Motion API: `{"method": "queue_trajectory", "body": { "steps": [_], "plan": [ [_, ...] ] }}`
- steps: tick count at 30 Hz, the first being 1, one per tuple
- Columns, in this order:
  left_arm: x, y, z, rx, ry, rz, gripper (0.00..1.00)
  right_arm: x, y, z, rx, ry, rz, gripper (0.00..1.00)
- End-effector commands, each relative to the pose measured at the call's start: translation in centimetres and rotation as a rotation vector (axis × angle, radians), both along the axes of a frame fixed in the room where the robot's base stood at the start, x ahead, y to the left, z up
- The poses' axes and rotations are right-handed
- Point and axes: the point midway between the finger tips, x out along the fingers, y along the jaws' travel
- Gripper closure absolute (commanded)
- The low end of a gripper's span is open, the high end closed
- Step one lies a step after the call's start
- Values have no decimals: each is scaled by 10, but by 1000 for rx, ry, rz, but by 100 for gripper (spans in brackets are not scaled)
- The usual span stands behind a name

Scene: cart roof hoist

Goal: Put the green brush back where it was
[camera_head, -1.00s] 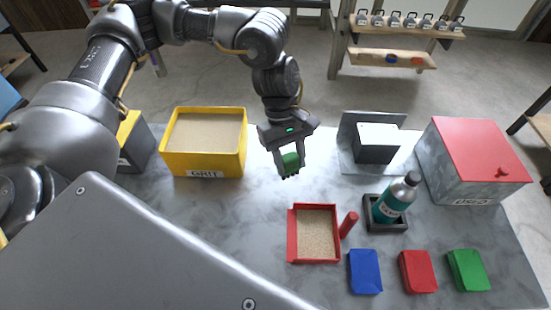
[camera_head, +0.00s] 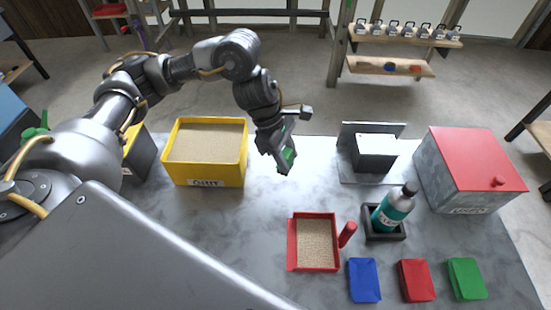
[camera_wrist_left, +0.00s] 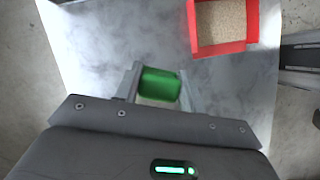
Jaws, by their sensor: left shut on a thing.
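My left gripper (camera_head: 284,161) is shut on the green brush (camera_head: 289,155) and holds it above the table, to the right of the yellow GRIT bin. In the left wrist view the green brush (camera_wrist_left: 160,84) sits between the two fingers of the gripper (camera_wrist_left: 160,90). The fingers and palm hide part of the brush, and its bristles cannot be made out now. My right gripper is not in view.
The yellow GRIT bin (camera_head: 209,174) stands left. A red tray of grit (camera_head: 290,258), a bottle (camera_head: 392,207) in a black holder, blue (camera_head: 364,280), red (camera_head: 416,280) and green (camera_head: 466,279) blocks, a metal stand (camera_head: 375,151) and a red-lidded box (camera_head: 468,180) stand right.

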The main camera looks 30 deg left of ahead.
Motion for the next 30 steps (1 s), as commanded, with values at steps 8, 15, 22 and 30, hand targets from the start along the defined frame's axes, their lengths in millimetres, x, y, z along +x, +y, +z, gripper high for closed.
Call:
{"method": "queue_trajectory", "body": {
  "steps": [8, 15, 22, 30],
  "plan": [
    [31, 41, -47, -1, 6, 4, 87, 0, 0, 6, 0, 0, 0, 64],
    [41, 51, -62, -1, -1, -2, 87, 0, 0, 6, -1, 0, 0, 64],
    [43, 56, -75, -2, 6, -1, 87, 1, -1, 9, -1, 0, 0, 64],
    [44, 55, -99, -1, 0, -1, 87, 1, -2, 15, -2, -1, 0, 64]
  ]
}}
